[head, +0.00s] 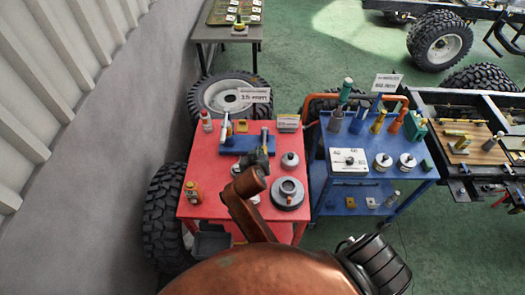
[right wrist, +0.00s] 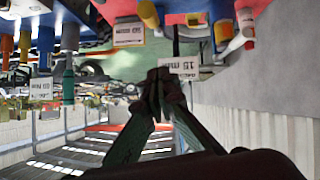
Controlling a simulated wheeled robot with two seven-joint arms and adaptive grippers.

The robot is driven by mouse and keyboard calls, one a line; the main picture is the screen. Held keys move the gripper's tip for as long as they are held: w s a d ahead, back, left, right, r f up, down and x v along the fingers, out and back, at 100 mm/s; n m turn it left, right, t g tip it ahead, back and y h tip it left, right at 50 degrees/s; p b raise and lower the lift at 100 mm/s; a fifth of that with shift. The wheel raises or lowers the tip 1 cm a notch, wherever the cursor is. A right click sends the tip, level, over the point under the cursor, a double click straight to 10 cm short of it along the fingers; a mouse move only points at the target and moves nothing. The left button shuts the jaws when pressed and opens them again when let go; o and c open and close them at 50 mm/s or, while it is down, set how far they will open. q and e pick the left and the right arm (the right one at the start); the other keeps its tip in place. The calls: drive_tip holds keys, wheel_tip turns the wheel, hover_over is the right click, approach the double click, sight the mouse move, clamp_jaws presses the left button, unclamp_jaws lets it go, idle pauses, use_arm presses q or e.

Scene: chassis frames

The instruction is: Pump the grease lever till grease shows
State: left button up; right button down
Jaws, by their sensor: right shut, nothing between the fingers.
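A blue fixture (head: 242,145) lies on the red table (head: 205,170). An upright pale cylinder (head: 226,124) stands at its left and a dark upright post (head: 265,137) at its right. I cannot tell for sure which part is the grease lever, and no grease can be made out. My right gripper (head: 262,152) is over the front right of the fixture, its fingers shut and empty. In the right wrist view the closed fingertips (right wrist: 160,82) show in front of a "15 mm" sign (right wrist: 182,67). Whether they touch the fixture is unclear. My left gripper is not in view.
A grey round part (head: 288,194) and a grey knobbed part (head: 290,160) sit right of my gripper. An orange bottle (head: 193,191) stands at the table's left edge. A blue cart (head: 318,150) with several tools stands close on the right. A tyre (head: 165,215) flanks the table.

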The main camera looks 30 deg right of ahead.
drive_tip(key=x, duration=0.3)
drive_tip(key=s+f+p+x, duration=0.1)
drive_tip(key=x, duration=0.3)
drive_tip(key=f+x, duration=0.1)
drive_tip(key=x, duration=0.2)
drive_tip(key=shift+f+p, duration=0.2)
drive_tip(key=shift+p, duration=0.1)
drive_tip(key=shift+s+f, duration=0.3)
drive_tip(key=shift+f, duration=0.45)
